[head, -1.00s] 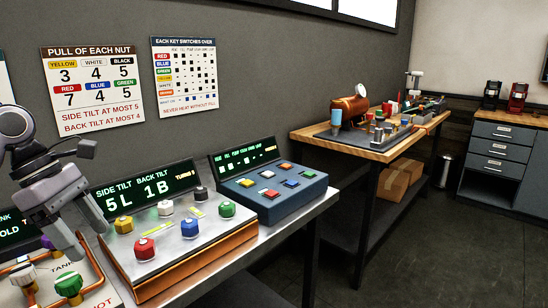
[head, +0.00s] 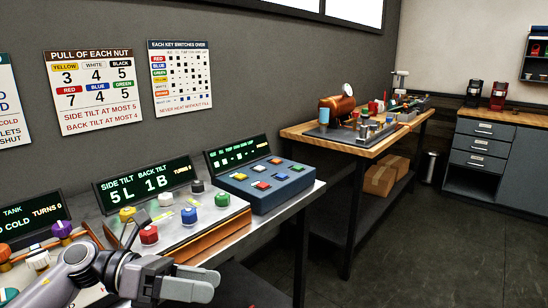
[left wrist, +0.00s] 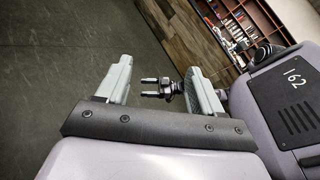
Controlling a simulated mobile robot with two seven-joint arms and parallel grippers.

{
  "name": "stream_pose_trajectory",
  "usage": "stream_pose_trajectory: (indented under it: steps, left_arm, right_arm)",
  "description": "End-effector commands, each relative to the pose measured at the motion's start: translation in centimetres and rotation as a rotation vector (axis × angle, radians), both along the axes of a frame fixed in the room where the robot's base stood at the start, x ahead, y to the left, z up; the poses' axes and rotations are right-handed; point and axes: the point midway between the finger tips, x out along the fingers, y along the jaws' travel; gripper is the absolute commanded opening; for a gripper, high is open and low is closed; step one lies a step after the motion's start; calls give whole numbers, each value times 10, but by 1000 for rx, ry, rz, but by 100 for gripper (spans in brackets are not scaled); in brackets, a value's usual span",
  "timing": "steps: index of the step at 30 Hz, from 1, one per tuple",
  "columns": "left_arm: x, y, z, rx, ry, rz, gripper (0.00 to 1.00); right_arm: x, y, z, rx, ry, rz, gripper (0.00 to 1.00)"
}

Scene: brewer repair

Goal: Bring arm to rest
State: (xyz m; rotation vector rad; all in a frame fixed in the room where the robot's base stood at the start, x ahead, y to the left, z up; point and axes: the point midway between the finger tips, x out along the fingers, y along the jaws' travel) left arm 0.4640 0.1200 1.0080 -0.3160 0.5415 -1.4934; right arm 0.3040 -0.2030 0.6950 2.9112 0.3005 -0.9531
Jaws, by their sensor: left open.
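My left gripper (head: 188,280) is in the lower left of the head view, in front of the console with the coloured nuts. It points to the right. In the left wrist view its two fingers (left wrist: 158,85) stand apart with nothing held between them; the floor shows beyond. My right gripper cannot be made out in the head view; a small dark two-pronged part (left wrist: 157,88) shows between the fingers in the left wrist view, and I cannot tell what it is.
The tilt console (head: 205,236) carries coloured nuts and a display reading 5L 1B. A blue key box (head: 265,187) stands to its right on the metal bench. A wooden workbench (head: 345,146) with a copper boiler (head: 336,108) stands farther back. The floor (head: 420,235) at right is clear.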

Motion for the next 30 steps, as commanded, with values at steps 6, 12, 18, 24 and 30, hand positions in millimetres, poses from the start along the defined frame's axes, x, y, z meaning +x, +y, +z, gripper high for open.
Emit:
stream_pose_trajectory:
  steps: [6,12,18,24,30]
  left_arm:
    - [-2,-23,-8,-423,432,220,67]
    - [5,-6,-40,-767,885,464,67]
    - [-6,29,-111,-1078,1372,745,67]
    - [-57,63,-204,-1357,1860,1061,67]
    - [-128,80,-272,-1551,2215,1329,67]
  right_arm:
    - [-1,0,4,0,3,-1,67]
    - [-2,0,8,0,4,-1,67]
    - [-2,0,11,0,5,-1,67]
    - [-2,0,15,0,5,0,67]
    - [-2,0,17,0,6,0,67]
